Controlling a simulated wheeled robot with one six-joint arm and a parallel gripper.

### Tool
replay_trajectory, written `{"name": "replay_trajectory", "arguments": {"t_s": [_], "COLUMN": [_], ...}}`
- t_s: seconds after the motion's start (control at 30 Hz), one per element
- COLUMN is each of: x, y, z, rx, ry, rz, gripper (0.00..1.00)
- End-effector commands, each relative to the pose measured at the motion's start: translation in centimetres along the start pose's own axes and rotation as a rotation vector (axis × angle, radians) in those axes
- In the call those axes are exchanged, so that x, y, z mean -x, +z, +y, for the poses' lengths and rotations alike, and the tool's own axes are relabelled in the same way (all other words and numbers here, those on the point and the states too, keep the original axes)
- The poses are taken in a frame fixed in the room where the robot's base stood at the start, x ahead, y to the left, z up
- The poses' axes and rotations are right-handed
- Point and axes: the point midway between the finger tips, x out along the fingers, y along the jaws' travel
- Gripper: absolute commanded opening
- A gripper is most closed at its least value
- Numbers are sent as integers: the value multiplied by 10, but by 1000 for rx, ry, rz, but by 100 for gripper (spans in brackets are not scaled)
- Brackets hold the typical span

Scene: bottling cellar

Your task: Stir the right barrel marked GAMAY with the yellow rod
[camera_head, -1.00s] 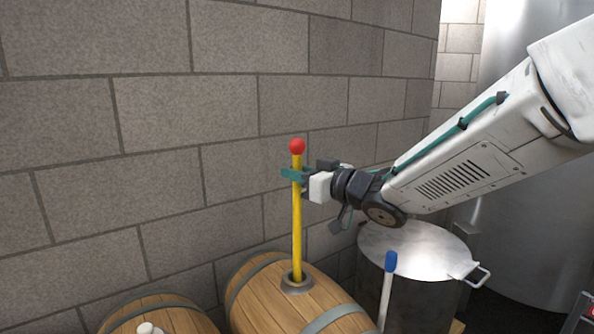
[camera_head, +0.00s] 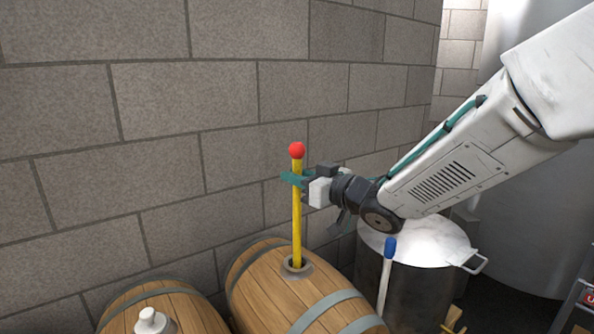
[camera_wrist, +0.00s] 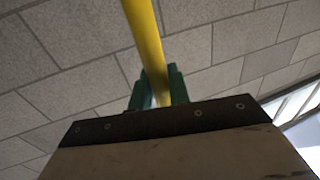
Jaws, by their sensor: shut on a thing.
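The yellow rod (camera_head: 297,215) with a red ball on top stands nearly upright, its lower end inside the bung hole of the right barrel (camera_head: 275,290). The part inside the barrel is hidden. My gripper (camera_head: 293,178) is shut on the rod just below the red ball. In the wrist view the rod (camera_wrist: 146,40) passes between the green fingers (camera_wrist: 157,88). No GAMAY marking is visible on the barrel from here.
A second barrel (camera_head: 185,300) with a white bung (camera_head: 150,320) lies to the left. A lidded steel pot (camera_head: 420,245) and a blue-topped rod (camera_head: 388,265) stand on the right. A block wall (camera_head: 150,100) rises close behind.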

Motion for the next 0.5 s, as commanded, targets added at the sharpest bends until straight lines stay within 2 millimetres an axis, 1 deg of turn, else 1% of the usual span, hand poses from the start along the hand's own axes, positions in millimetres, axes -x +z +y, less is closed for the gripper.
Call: {"name": "replay_trajectory", "arguments": {"t_s": [0.5], "x": [0], "y": [27], "z": [0], "rx": [-2], "ry": [0], "rz": [-2], "gripper": [0]}}
